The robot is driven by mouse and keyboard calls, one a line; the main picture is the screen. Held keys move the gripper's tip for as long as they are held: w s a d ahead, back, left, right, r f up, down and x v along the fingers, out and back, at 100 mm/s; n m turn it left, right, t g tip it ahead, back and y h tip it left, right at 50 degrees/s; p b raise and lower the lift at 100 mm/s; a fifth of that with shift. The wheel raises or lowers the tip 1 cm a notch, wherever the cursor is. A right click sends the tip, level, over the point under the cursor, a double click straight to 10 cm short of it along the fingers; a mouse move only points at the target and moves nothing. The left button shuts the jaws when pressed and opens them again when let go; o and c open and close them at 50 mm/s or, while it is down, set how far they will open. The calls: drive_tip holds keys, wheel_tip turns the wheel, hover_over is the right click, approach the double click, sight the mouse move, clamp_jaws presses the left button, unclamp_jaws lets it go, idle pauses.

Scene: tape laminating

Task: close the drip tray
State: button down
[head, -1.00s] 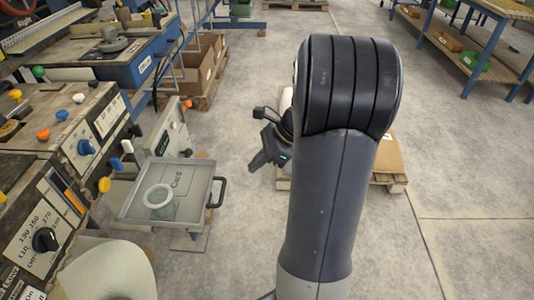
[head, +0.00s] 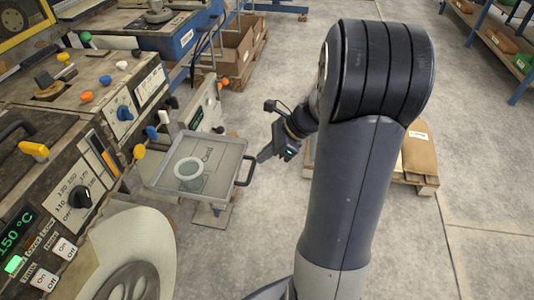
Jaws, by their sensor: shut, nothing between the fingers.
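The drip tray (head: 218,150) is a shallow grey tray that sticks out from the machine's front on the left, pulled open. A pale ring-shaped roll or cup (head: 188,168) sits in it. Its dark handle (head: 246,171) is on the tray's right side. My gripper (head: 264,156) is just right of the handle, with its fingers pointing left toward it. The fingers look shut with nothing in them. I cannot tell whether they touch the handle.
The machine's control panel (head: 75,185) with knobs and levers fills the left. A large pale roll (head: 128,262) stands below the tray's near side. Cardboard boxes (head: 232,52) on a pallet stand behind. A pallet with a carton (head: 419,150) is right of my arm. Floor between is clear.

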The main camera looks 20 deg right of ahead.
sight(191, 152)
drive_tip(key=w+a+p, duration=0.1)
drive_tip(key=w+a, duration=0.2)
drive_tip(key=a, duration=0.2)
drive_tip(key=w+a+p, duration=0.2)
drive_tip(key=w+a, duration=0.2)
drive_tip(key=a, duration=0.1)
drive_tip(key=w+a+p, duration=0.2)
drive_tip(key=w+a, duration=0.2)
drive_tip(key=a, duration=0.1)
drive_tip(key=shift+w+a, duration=0.2)
drive_tip(key=shift+a, duration=0.1)
drive_tip(key=shift+s+d+r, duration=0.1)
drive_tip(key=shift+d, duration=0.1)
drive_tip(key=d, duration=0.1)
drive_tip(key=s+d+r+p, duration=0.1)
drive_tip(key=d, duration=0.1)
drive_tip(key=s+d+r, duration=0.1)
drive_tip(key=shift+d+r, duration=0.15)
drive_tip(key=shift+d, duration=0.2)
drive_tip(key=v, duration=0.8)
drive_tip(key=shift+p, duration=0.4)
drive_tip(key=shift+w+a, duration=0.1)
drive_tip(key=shift+a, duration=0.05)
